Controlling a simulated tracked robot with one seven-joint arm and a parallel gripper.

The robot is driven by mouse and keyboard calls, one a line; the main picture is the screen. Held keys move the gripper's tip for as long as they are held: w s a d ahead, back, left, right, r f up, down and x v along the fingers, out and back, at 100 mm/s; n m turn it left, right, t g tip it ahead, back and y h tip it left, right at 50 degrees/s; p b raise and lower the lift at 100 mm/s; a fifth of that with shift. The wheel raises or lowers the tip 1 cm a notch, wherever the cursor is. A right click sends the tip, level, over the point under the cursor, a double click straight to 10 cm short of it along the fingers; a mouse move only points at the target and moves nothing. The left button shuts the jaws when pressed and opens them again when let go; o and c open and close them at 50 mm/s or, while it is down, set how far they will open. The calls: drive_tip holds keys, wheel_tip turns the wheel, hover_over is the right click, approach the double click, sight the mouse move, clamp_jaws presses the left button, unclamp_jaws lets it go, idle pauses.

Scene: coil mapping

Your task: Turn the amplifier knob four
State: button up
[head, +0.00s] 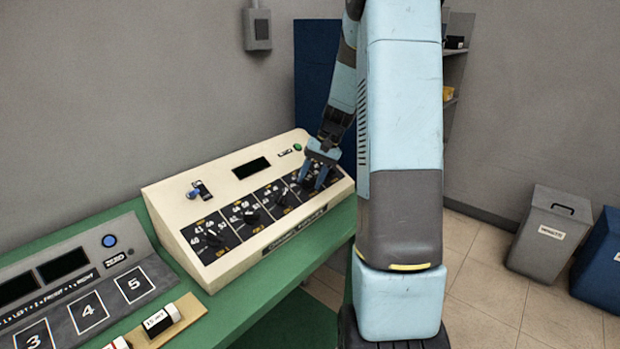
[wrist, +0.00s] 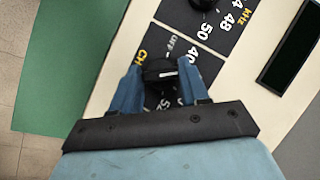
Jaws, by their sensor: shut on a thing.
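The amplifier (head: 160,207) is a cream sloped console with a row of black dial panels, standing on the green bench. Three of its black knobs show in the head view: the first (head: 213,239), the second (head: 250,215) and the third (head: 279,198). My gripper (head: 312,183) is at the rightmost panel and hides most of the knob there. In the wrist view, my gripper (wrist: 159,72) has its blue fingers on both sides of this black knob (wrist: 160,69), shut on it. A white mark shows on the knob. The fingers cover part of the dial scale.
A grey console (head: 70,285) with numbered squares stands at the left, with labelled pieces on a wooden strip (head: 165,325) before it. The green bench (head: 275,305) is bare in front of the amplifier. Bins (head: 550,235) stand on the floor at the right.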

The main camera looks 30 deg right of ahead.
drive_tip(key=m+y, duration=0.1)
drive_tip(key=m, duration=0.1)
drive_tip(key=m+t, duration=0.1)
drive_tip(key=m, duration=0.1)
drive_tip(key=shift+s+d+f+y, duration=0.15)
drive_tip(key=shift+d+y, duration=0.05)
drive_tip(key=shift+y, duration=0.2)
drive_tip(key=m+t, duration=0.1)
drive_tip(key=m, duration=0.2)
drive_tip(key=m+t+y, duration=0.1)
drive_tip(key=m, duration=0.1)
drive_tip(key=shift+s+f+m+t, duration=0.1)
drive_tip(key=shift+s+m+t, duration=0.1)
drive_tip(key=shift+m+t, duration=0.2)
drive_tip(key=m+t, duration=0.2)
drive_tip(key=m, duration=0.2)
drive_tip(key=shift+s+f+m, duration=0.1)
drive_tip(key=shift+s+m, duration=0.05)
drive_tip(key=shift+m, duration=0.25)
drive_tip(key=shift+s+f+m+t+h, duration=0.15)
drive_tip(key=shift+m+t, duration=0.55)
drive_tip(key=shift+m, duration=0.55)
drive_tip(key=shift+r+m+t+h, duration=0.15)
drive_tip(key=shift+m+t, duration=0.55)
drive_tip(key=shift+m, duration=0.55)
drive_tip(key=shift+a+f, duration=0.1)
drive_tip(key=o, duration=1.1)
drive_tip(key=shift+c, duration=0.2)
